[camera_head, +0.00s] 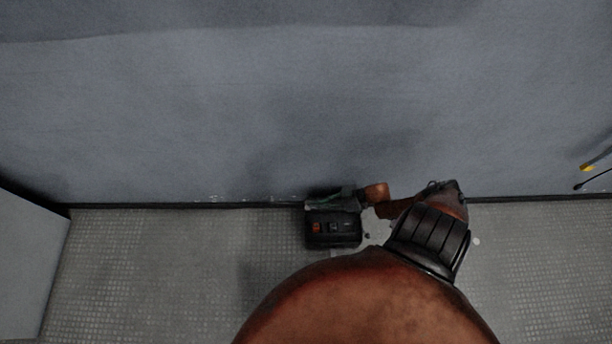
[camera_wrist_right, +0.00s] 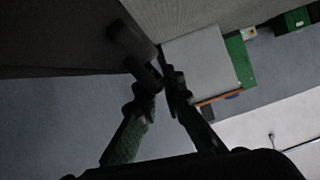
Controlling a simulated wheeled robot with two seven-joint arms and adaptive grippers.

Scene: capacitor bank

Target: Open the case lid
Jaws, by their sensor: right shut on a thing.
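A small black case (camera_head: 345,240) with a red part on its near face sits by the foot of the grey wall, left of my right arm. My right gripper (camera_head: 335,200) reaches in from the right and lies over the case's far upper edge, partly hiding it. In the right wrist view the two fingers of my right gripper (camera_wrist_right: 158,82) come together at a dark piece (camera_wrist_right: 130,42), which I take to be part of the case lid. How far the lid is raised cannot be told. My left gripper is not in view.
A tall grey wall (camera_head: 200,110) rises behind the case. A pale cabinet side (camera_head: 25,260) stands at the far left. The textured floor (camera_head: 170,265) left of the case is clear. A grey panel with a green edge (camera_wrist_right: 238,62) shows in the right wrist view.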

